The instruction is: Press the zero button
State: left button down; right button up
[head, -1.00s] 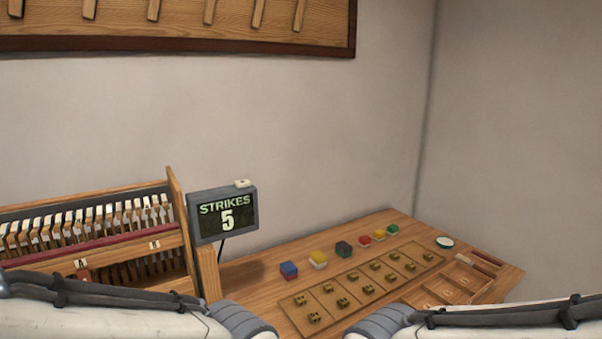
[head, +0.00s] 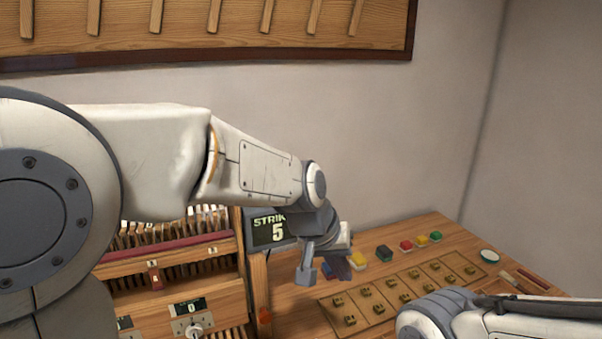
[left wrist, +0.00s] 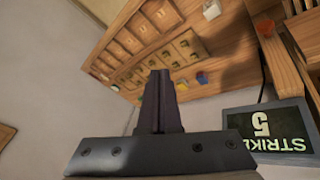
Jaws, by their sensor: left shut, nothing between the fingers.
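The grey STRIKES display (head: 269,230) reads 5 and stands beside the wooden key-action cabinet. It also shows upside down in the left wrist view (left wrist: 275,130). The small white button on its top edge, seen in the earlier head frame, is hidden behind my left arm in the head view now, and I cannot make it out in the left wrist view. My left gripper (head: 342,272) hangs to the right of the display, pointing down over the bench. Its fingers (left wrist: 161,77) are shut and empty in the left wrist view. My right gripper is out of view.
Several coloured blocks (head: 384,252) stand on the wooden bench (head: 290,292), beside a board of brass pieces (head: 398,291). The cabinet front has a small 0 readout (head: 187,308).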

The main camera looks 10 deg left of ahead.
pick_arm(q)
jog(key=w+a+r+n+t+p, duration=0.2)
jog(key=w+a+r+n+p, duration=0.1)
jog(key=w+a+r, duration=0.4)
jog(key=w+a+r+n+t+y+p, duration=0.1)
jog(key=w+a+r+n+t+p, duration=0.2)
jog(key=w+a+r, duration=0.4)
jog(key=w+r+p, duration=0.1)
jog(key=w+r, duration=0.1)
jog(key=w, duration=0.3)
jog(key=shift+a+n+p, duration=0.2)
jog(key=shift+n+p, duration=0.1)
jog(key=shift+p, duration=0.1)
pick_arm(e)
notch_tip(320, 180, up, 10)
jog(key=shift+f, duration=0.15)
pick_arm(q)
jog(key=shift+w, duration=0.1)
notch_tip(320, 180, down, 8)
jog(key=b, duration=0.7)
jog(key=shift+f, duration=0.1)
jog(key=shift+f+b, duration=0.25)
jog(key=shift+b, duration=0.05)
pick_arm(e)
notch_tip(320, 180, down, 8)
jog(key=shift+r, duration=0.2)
